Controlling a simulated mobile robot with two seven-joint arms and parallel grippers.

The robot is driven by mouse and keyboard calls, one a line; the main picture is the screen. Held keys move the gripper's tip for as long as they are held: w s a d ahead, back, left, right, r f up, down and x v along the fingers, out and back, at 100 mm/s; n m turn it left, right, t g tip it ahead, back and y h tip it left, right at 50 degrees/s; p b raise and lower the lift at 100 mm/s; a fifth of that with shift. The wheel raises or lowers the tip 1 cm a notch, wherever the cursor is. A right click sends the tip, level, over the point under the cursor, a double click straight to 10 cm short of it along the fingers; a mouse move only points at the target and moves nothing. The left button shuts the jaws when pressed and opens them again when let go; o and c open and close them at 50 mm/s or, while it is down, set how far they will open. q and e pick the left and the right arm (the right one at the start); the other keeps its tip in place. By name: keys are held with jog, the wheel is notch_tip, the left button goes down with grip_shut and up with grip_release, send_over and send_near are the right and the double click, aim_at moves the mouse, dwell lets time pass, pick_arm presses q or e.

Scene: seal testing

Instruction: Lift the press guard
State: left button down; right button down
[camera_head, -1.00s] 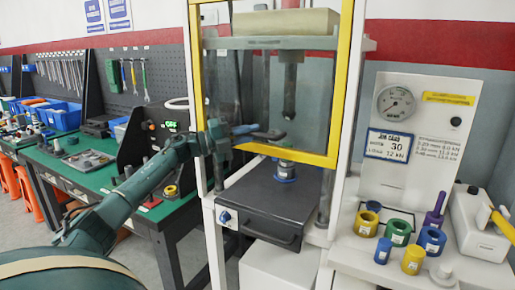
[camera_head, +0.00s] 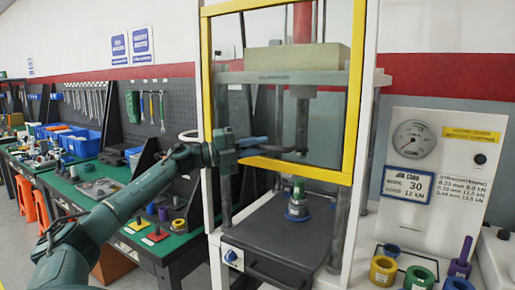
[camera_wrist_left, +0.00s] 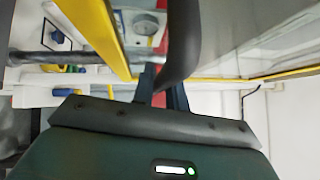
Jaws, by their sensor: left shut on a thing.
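The press guard (camera_head: 298,170) is a clear panel in a yellow frame on the front of the white press. Its lower bar is above the black press base, leaving an open gap. My left gripper (camera_head: 248,144) is at the guard's lower left, shut on its dark handle (camera_head: 260,141). In the left wrist view, the fingers (camera_wrist_left: 163,88) close around the dark curved handle (camera_wrist_left: 181,45), and the yellow frame (camera_wrist_left: 92,25) shows behind it. My right gripper is not in view.
A blue and green piece (camera_head: 297,203) stands on the black press base (camera_head: 275,235), below the ram (camera_head: 302,125). A gauge panel (camera_head: 430,165) and coloured rings (camera_head: 383,269) stand at right. A green bench (camera_head: 115,205) with tools is at left.

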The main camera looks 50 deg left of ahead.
pick_arm(q)
jog(key=c, duration=1.4)
grip_release()
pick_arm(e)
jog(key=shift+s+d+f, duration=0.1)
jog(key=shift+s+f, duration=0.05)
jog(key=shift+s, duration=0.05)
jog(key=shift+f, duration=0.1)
